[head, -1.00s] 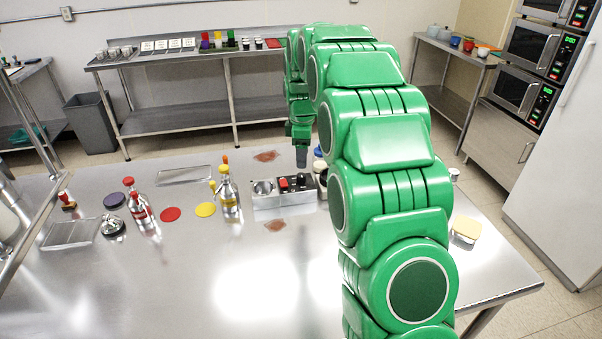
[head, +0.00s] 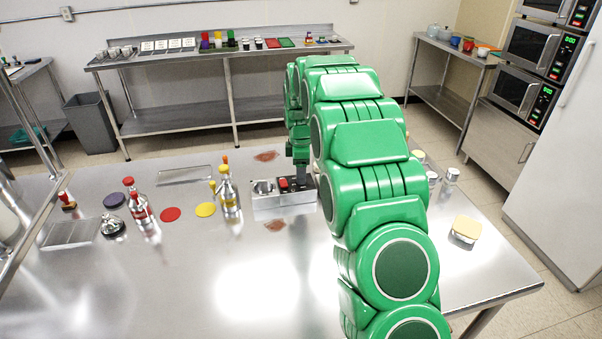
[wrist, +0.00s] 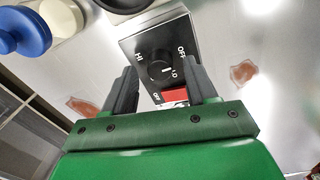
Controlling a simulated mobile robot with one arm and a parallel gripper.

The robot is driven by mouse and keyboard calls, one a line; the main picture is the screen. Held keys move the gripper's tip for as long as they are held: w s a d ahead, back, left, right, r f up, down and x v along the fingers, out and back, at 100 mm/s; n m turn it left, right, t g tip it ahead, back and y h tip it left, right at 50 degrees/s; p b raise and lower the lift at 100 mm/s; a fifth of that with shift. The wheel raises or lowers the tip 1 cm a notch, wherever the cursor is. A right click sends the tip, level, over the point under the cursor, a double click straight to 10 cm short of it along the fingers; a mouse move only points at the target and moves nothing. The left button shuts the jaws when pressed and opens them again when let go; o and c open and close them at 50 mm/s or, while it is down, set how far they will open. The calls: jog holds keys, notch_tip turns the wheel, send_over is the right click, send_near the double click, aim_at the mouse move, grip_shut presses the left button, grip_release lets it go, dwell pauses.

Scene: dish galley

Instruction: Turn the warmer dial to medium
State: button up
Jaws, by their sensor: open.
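The warmer (head: 270,203) is a small metal box on the steel table, with a round well and a red switch (head: 283,183). In the wrist view its black panel (wrist: 135,43) carries a black round dial (wrist: 158,66) between HI, OFF and LO marks. The dial's white line appears to point toward LO. My gripper (wrist: 162,88) is open, its two dark fingers on either side of the dial's near side, with the red switch between them. I cannot tell whether they touch the dial. In the head view my gripper (head: 303,181) hides the dial.
Bottles with red (head: 140,208) and yellow (head: 229,193) labels stand left of the warmer. Brown patches (head: 275,225) lie before and behind it. A blue knobbed item (wrist: 25,30) is near the panel in the wrist view. The table's front middle is clear.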

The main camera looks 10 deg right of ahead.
jog(key=shift+f, duration=0.55)
jog(key=shift+c, duration=0.5)
jog(key=c, duration=1)
jog(key=shift+o, duration=0.2)
